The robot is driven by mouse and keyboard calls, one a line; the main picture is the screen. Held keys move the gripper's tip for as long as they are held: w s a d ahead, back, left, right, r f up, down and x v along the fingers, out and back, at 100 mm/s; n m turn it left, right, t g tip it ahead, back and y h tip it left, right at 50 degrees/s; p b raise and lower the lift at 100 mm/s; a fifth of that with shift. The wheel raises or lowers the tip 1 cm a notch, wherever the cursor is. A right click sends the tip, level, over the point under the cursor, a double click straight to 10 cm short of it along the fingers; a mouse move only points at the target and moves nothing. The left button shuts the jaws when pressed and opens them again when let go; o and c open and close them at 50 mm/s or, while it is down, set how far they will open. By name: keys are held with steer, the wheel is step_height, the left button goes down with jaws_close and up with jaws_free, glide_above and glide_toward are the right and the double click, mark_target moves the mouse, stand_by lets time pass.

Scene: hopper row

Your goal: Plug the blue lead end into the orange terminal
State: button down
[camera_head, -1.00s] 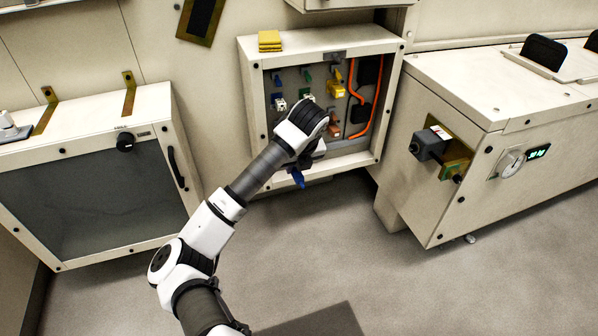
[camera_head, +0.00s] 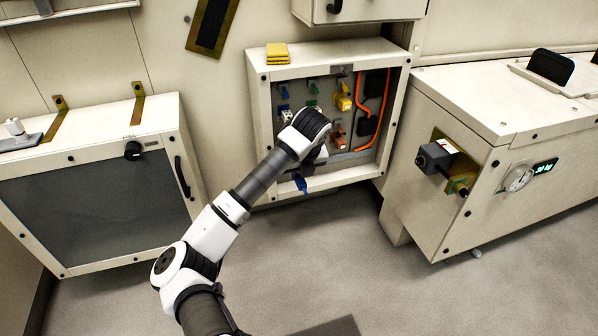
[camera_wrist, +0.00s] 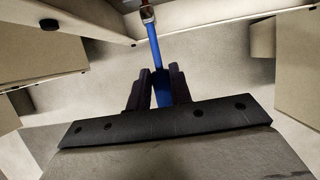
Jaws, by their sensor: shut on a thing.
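My gripper (camera_wrist: 160,88) is shut on the blue lead end (camera_wrist: 154,52), which lies between its dark fingers and runs away from them toward the top of the wrist view. In the head view, the blue piece (camera_head: 301,185) shows below my wrist, in front of the open box's lower edge. A small red and white part (camera_wrist: 147,13) shows at the far end of the blue piece; I cannot tell whether they touch. The orange terminal (camera_head: 338,133) is inside the box, just right of my wrist, which partly covers it. My fingertips are hidden in the head view.
The open wall box (camera_head: 260,105) has a raised rim. It holds a yellow connector (camera_head: 343,98), blue and green parts and an orange cable (camera_head: 385,97). Cabinets stand on both sides; a grey block (camera_head: 434,158) juts from the right one.

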steer(key=shift+w, duration=0.15)
steer(key=shift+w+a, duration=0.2)
steer(key=shift+w, duration=0.4)
steer(key=shift+w+a, duration=0.2)
steer(key=shift+w, duration=0.4)
steer(key=c, duration=1.2)
jaws_free()
steer(key=p+v, duration=0.4)
steer(key=v, duration=1)
